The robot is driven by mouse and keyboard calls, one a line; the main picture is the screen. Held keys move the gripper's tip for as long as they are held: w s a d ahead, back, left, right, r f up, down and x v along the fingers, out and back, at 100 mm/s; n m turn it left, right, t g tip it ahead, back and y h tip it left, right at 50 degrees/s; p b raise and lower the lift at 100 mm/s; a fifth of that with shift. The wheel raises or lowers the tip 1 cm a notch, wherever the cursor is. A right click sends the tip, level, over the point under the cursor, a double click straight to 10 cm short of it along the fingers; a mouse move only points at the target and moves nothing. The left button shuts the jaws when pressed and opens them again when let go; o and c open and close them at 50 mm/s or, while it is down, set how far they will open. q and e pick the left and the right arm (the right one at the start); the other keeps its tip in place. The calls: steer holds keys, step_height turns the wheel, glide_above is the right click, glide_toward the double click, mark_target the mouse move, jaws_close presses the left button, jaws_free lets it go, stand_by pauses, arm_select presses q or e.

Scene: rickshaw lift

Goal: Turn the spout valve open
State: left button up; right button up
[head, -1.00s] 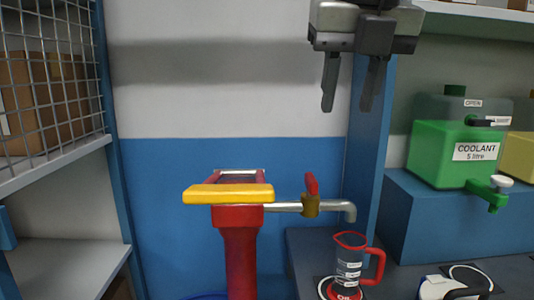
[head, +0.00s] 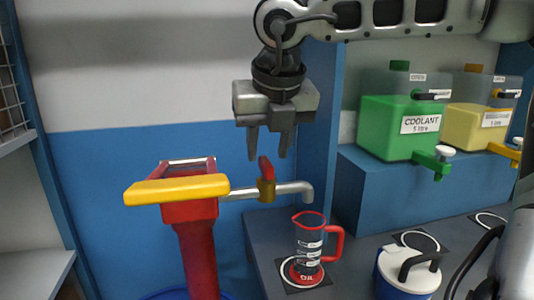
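The spout (head: 296,188) is a grey pipe running right from a red pump (head: 196,240) and bending down at its end. Its valve has a brass body and a red lever (head: 266,169) that stands up. My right gripper (head: 268,152) comes down from above, its two fingers apart on either side of the lever's top, around or just behind it; I cannot tell whether they touch it. A clear jug with red rim and handle (head: 309,241), marked OIL at its base, stands below and near the spout's end. My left gripper is not in view.
A yellow bar (head: 177,189) tops the pump. A green coolant container (head: 399,130) and a yellow one (head: 476,130) stand on a blue step (head: 440,190) at right. A white-lidded can (head: 408,272) stands front right. A wire-fronted shelf edges the left.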

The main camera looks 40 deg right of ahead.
steer(key=shift+x, duration=1.25)
jaws_close()
